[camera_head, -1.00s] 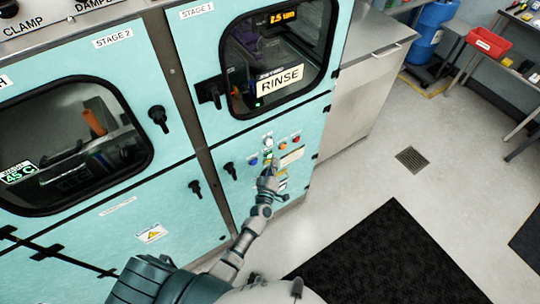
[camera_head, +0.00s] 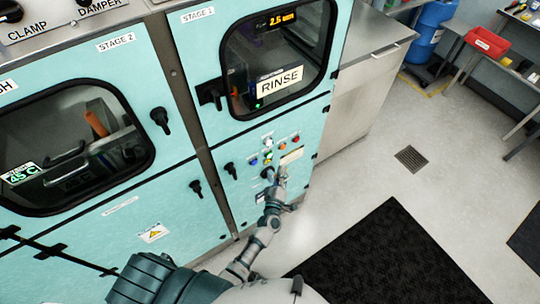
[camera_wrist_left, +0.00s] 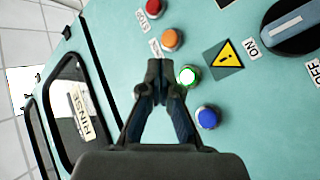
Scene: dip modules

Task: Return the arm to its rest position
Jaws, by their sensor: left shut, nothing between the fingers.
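My left arm reaches up from the bottom of the head view. Its gripper (camera_head: 277,174) is in front of the lower part of the button panel on the teal Stage 1 cabinet (camera_head: 215,135). In the left wrist view the gripper (camera_wrist_left: 161,68) is shut and empty, with its fingertips together. Beside the tips in that picture are a lit green button (camera_wrist_left: 188,75), an orange button (camera_wrist_left: 171,40) and a blue button (camera_wrist_left: 207,117). I cannot tell how far the tips stand from the panel. My right gripper is not in view.
A dark rotary knob (camera_wrist_left: 295,24) is on the panel. The Stage 1 window has a RINSE sign (camera_head: 280,82). The Stage 2 cabinet (camera_head: 125,185) has a black handle (camera_head: 160,119). A black mat (camera_head: 385,260) lies on open floor to the right.

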